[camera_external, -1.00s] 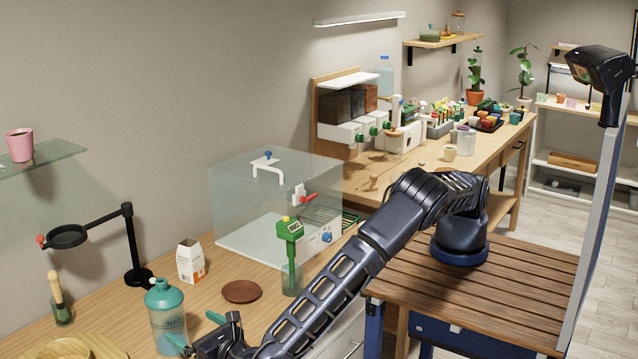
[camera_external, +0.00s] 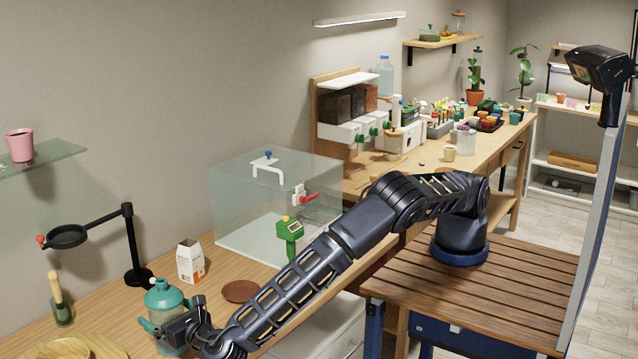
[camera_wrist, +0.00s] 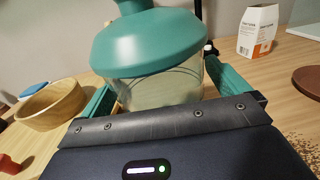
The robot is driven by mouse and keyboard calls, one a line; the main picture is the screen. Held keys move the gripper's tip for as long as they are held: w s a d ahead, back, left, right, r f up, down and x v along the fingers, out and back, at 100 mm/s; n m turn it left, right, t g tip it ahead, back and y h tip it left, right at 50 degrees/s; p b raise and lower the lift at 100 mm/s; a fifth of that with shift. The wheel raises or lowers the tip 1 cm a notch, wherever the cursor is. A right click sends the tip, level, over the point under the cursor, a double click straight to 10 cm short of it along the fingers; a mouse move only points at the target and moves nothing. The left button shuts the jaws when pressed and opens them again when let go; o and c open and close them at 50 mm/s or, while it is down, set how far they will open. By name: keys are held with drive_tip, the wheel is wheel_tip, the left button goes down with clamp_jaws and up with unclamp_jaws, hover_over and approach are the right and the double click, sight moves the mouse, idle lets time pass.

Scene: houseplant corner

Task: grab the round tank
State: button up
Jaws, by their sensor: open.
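The round tank (camera_external: 165,301) is a clear container with a teal lid, standing upright on the wooden counter at the lower left. My gripper (camera_external: 166,326) is at the tank, with its teal fingers open. In the wrist view the tank's clear body (camera_wrist: 160,88) sits between the two teal fingers of my gripper (camera_wrist: 160,95), one on each side. The teal lid is above finger level. Whether the fingers touch the body cannot be told.
A white and orange carton (camera_external: 190,261) and a brown saucer (camera_external: 239,291) stand close behind and right of the tank. A wooden bowl (camera_wrist: 52,108) is at left in the wrist view. A black stand with a ring (camera_external: 134,245) rises behind. A clear box (camera_external: 235,205) stands farther back.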

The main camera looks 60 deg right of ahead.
drive_tip(key=shift+w, duration=0.1)
drive_tip(key=shift+c, duration=0.4)
drive_tip(key=c, duration=1)
drive_tip(key=shift+r, duration=0.1)
drive_tip(key=shift+c, duration=0.2)
